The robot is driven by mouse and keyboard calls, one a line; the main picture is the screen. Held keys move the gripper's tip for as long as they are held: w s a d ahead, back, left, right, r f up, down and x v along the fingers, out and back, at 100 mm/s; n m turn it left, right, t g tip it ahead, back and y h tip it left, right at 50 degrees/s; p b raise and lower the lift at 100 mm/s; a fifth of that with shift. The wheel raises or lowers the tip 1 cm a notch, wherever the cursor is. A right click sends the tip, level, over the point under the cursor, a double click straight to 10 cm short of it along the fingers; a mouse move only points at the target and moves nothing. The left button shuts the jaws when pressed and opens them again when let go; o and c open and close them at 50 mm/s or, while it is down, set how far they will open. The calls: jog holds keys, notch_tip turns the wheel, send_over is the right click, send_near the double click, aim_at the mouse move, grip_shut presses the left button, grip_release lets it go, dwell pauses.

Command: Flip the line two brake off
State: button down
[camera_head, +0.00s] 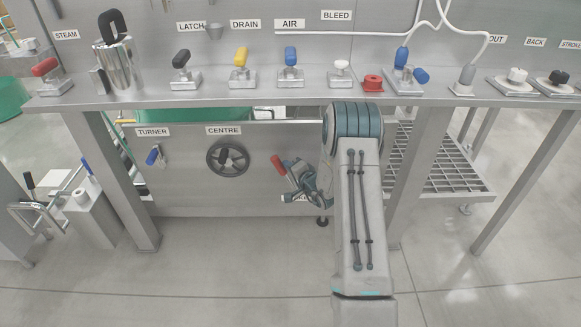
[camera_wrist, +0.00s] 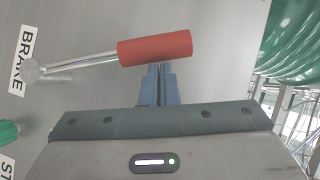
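The brake lever has a red grip (camera_wrist: 155,48) on a thin metal rod, beside a "BRAKE" label (camera_wrist: 22,60) in the wrist view. In the head view its red grip (camera_head: 279,165) tilts up and to the left on the lower panel, and its lower part is hidden by my gripper. My gripper (camera_head: 300,172) is in front of that panel, just right of the red grip. In the wrist view my blue-grey fingertips (camera_wrist: 160,69) are together, with nothing seen between them. They reach the near edge of the red grip; I cannot tell whether they touch it.
A black handwheel (camera_head: 228,158) marked "CENTRE" and a blue-handled "TURNER" lever (camera_head: 153,156) are to the left. Above runs a steel shelf (camera_head: 210,98) with several coloured valve handles. A grated step (camera_head: 440,165) is to the right. Open floor lies in front.

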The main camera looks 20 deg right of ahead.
jog(key=w+d+r+p+v, duration=0.1)
jog(key=d+v, duration=0.1)
jog(key=v, duration=1)
jog(key=shift+s+d+r, duration=0.3)
jog(key=shift+s, duration=0.1)
jog(key=shift+r+p, duration=0.1)
jog(key=shift+p, duration=0.2)
